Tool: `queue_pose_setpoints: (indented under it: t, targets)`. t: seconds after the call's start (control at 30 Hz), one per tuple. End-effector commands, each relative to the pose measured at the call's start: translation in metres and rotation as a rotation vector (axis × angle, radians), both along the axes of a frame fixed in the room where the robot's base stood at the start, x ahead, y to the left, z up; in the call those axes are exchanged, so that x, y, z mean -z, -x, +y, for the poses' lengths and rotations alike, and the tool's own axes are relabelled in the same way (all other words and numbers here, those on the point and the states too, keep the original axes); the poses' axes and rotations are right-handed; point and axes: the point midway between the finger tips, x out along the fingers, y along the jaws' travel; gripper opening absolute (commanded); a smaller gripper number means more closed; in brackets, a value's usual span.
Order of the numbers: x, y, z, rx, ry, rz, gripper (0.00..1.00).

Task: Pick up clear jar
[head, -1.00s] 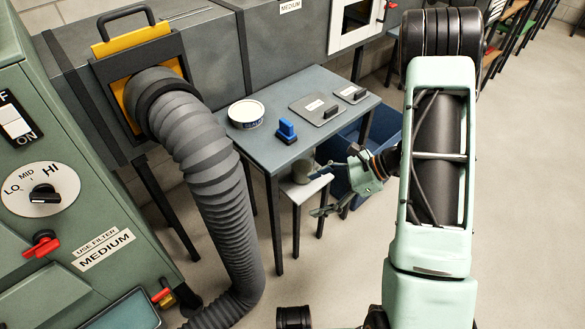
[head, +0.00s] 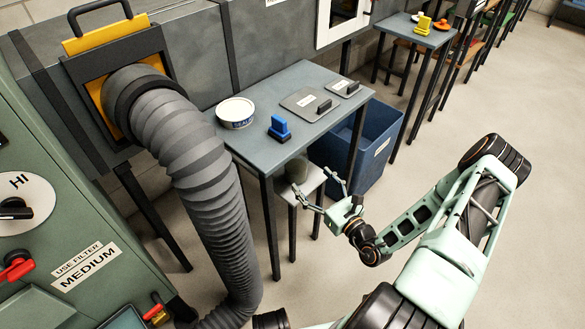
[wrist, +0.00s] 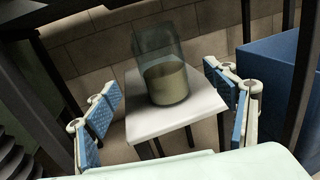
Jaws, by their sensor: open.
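The clear jar (wrist: 160,62) stands upright on a small white stool (wrist: 203,112) in the wrist view, with a tan content filling its lower part. In the head view the jar (head: 297,170) is small and dim on the stool (head: 312,180), partly under the table's edge. My gripper (head: 327,192) is open and empty, just to the right of and in front of the jar. In the wrist view my gripper's blue-padded fingers (wrist: 168,112) are spread on both sides of the stool top, and the jar appears beyond and between them, apart from both.
A grey table (head: 240,147) stands over the stool, its dark legs close by. It holds a white tub (head: 236,113), a blue brush (head: 279,128) and two grey plates. A blue bin (head: 375,150) stands to the right. A grey hose (head: 200,165) hangs at left. Open floor lies right.

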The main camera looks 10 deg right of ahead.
Motion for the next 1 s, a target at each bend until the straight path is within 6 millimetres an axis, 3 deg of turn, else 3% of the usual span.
queue_pose_setpoints:
  t: [0.2,0.47,0.73,1.0]
  targets:
    - [0.001,-0.031,0.014,-0.006,0.002,-0.001,0.77]
    - [0.001,-0.047,0.021,-0.006,0.001,0.0,0.77]
    - [-0.001,-0.083,0.035,-0.008,0.001,-0.002,0.77]
    - [-0.003,-0.087,0.036,-0.006,0.001,0.001,0.77]
